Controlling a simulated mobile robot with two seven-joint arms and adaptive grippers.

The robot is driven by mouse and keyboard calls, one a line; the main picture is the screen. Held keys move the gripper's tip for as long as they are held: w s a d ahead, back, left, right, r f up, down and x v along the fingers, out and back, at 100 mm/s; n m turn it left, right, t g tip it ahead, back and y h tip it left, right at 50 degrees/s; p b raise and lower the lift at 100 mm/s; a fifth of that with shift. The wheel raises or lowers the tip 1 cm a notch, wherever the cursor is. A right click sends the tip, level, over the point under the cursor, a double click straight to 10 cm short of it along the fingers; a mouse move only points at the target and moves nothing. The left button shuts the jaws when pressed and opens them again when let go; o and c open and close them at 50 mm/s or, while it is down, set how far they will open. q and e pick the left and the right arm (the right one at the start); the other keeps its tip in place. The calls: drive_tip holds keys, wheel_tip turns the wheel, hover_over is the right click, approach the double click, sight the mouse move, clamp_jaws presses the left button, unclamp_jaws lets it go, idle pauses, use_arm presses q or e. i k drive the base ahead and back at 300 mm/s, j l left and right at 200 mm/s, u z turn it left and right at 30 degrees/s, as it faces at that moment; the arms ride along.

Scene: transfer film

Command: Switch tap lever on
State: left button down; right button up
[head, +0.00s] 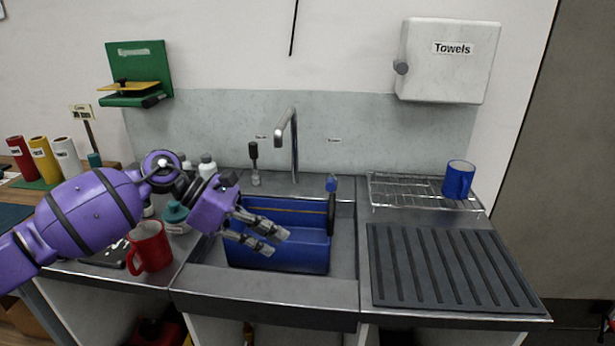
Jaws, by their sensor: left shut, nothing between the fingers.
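A grey metal tap (294,145) with a hooked spout stands behind the sink at the back. An upright black-handled piece (254,158), which looks like a lever, stands just left of it. A blue-topped piece (331,184) stands to the right of the tap; I cannot tell whether it is a lever or a brush. My left gripper (278,242) is shut and empty, in front of the tap and over the blue basin, apart from the tap and both pieces. My right gripper is not in view.
A blue basin (304,259) sits in the grey sink (345,270). A red mug (149,247) and several bottles stand left of the sink, near my arm. A ribbed drainboard (440,262), wire rack (405,190) and blue mug (458,179) are at right.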

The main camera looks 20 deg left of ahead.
sight(331, 183)
drive_tip(key=i+j, duration=0.75)
drive_tip(key=i, duration=0.2)
